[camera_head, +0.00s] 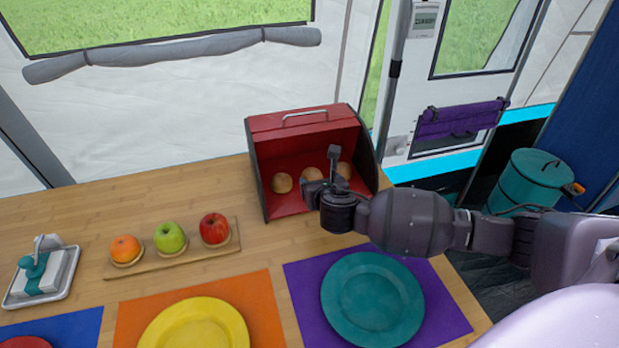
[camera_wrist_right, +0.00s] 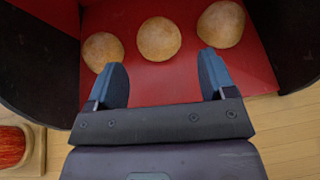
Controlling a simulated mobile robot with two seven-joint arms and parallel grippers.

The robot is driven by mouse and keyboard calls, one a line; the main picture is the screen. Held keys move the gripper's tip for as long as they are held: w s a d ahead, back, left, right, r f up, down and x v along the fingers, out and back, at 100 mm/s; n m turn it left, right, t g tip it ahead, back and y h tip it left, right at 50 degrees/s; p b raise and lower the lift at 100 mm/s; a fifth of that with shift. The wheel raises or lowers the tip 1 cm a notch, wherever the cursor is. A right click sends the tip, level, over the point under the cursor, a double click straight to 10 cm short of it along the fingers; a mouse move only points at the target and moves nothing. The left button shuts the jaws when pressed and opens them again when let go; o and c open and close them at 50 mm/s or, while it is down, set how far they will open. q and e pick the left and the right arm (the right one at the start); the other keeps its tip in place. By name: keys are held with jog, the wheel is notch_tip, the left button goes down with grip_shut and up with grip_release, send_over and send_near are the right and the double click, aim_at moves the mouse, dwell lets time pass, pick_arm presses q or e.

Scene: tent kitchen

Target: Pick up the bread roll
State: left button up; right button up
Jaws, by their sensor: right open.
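Three round brown bread rolls lie in a row inside an open red bread box (camera_head: 298,124) in the head view. The left roll (camera_head: 282,183) is clear; the middle roll (camera_head: 311,174) and the right roll (camera_head: 343,170) are partly behind my gripper. My right gripper (camera_head: 322,170) is at the box's open front. In the right wrist view, its two fingers (camera_wrist_right: 162,82) are apart and empty. The middle roll (camera_wrist_right: 159,39) lies ahead between the fingertips, not touched. The left roll (camera_wrist_right: 102,52) and right roll (camera_wrist_right: 221,24) lie to either side. My left gripper is out of view.
The box's dark side walls (camera_wrist_right: 38,50) flank my gripper. On the wooden table, a board (camera_head: 190,252) holds an orange, a green apple and a red apple. A teal plate (camera_head: 372,298), a yellow plate (camera_head: 195,325) and a butter dish (camera_head: 40,272) are nearer the front.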

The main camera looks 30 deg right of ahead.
aim_at(313, 177)
jog(key=shift+w+d+f, duration=0.15)
jog(key=shift+w+f, duration=0.4)
jog(key=shift+w+d, duration=0.15)
jog(key=shift+w, duration=0.3)
jog(key=b+x, duration=0.1)
jog(key=x, duration=0.1)
jog(key=f+b+x, duration=0.1)
jog(key=x, duration=0.1)
jog(key=shift+s+a, duration=0.1)
jog(key=shift+a, duration=0.1)
jog(key=shift+w+d+b, duration=0.15)
jog(key=shift+w+b, duration=0.2)
jog(key=shift+w, duration=0.2)
jog(key=shift+r, duration=0.25)
jog(key=c, duration=0.6)
